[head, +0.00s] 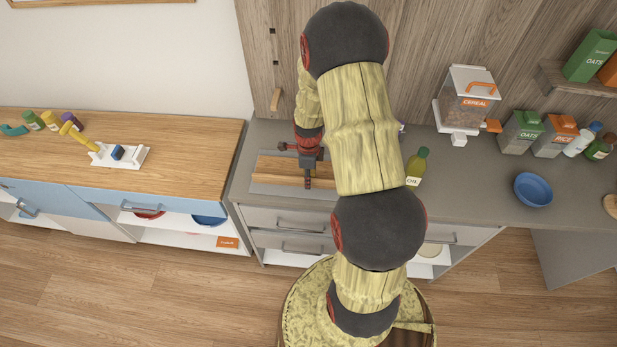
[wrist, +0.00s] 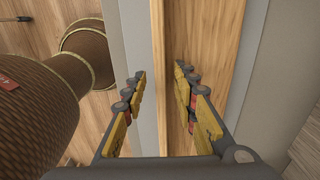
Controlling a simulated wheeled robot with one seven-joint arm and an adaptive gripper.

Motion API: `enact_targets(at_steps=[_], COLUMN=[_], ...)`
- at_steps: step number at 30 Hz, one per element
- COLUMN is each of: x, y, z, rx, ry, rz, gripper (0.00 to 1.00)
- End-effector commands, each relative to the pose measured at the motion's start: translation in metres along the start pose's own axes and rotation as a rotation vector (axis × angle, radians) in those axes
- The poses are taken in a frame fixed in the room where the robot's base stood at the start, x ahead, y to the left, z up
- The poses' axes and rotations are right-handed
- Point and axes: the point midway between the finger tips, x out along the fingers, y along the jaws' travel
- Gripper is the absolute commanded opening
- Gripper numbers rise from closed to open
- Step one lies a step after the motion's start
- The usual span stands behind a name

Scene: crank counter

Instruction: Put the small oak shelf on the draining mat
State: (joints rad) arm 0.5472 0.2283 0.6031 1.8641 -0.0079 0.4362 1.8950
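The small oak shelf (head: 275,170) is a flat wooden board lying on the grey draining mat (head: 262,189) on the counter, partly hidden by my gripper and arm. In the wrist view the shelf (wrist: 215,50) runs lengthwise away from my gripper, with a raised strip along its left side. My gripper (head: 308,183) is low over the board, pointing down. In the wrist view its fingers (wrist: 160,72) are apart, the left one outside the shelf's left edge and the right one over the wood. I cannot tell whether either finger touches it.
A small wooden piece (head: 276,98) is on the panelled wall behind.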

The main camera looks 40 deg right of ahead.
Motion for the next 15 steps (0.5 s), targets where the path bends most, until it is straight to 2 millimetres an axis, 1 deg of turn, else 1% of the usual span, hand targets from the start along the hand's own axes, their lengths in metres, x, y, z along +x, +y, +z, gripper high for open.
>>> enact_targets(at_steps=[4, 7, 15], x=[-0.005, -0.017, -0.073], y=[0.0, -0.001, -0.001], z=[0.0, 0.0, 0.0], rx=[0.0, 0.0, 0.0], ry=[0.0, -0.001, -0.001], rz=[-0.001, -0.002, -0.004], gripper=[0.28, 0.28, 0.28])
